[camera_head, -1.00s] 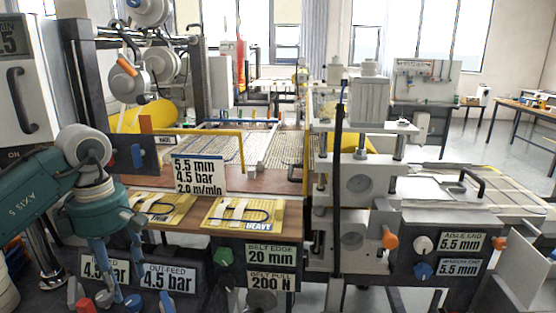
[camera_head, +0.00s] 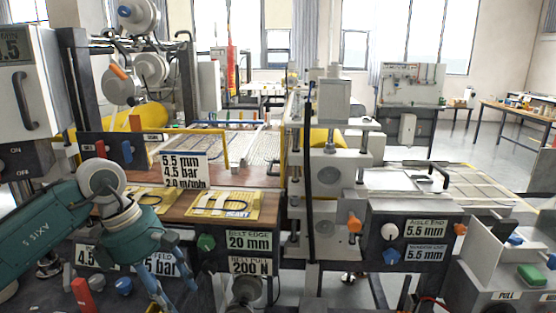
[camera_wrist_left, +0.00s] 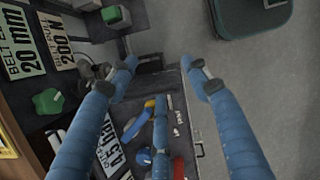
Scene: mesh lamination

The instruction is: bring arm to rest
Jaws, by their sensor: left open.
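My left arm (camera_head: 45,228), teal with a pale wrist joint, comes in from the left in the head view. My left gripper (camera_head: 172,292) has blue fingers and points down in front of the machine's lower control panel, partly cut off by the bottom edge. In the left wrist view my left gripper (camera_wrist_left: 160,82) shows its blue fingers spread apart, with nothing between them. Part of a control panel with coloured knobs lies beyond the fingers. My right gripper is in neither view.
A control panel with a green knob (camera_head: 206,242) and a red lever (camera_head: 83,297) is close to the fingers. The roller unit (camera_head: 327,180) stands right of centre. A grey box with a green button (camera_head: 531,275) is at the lower right.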

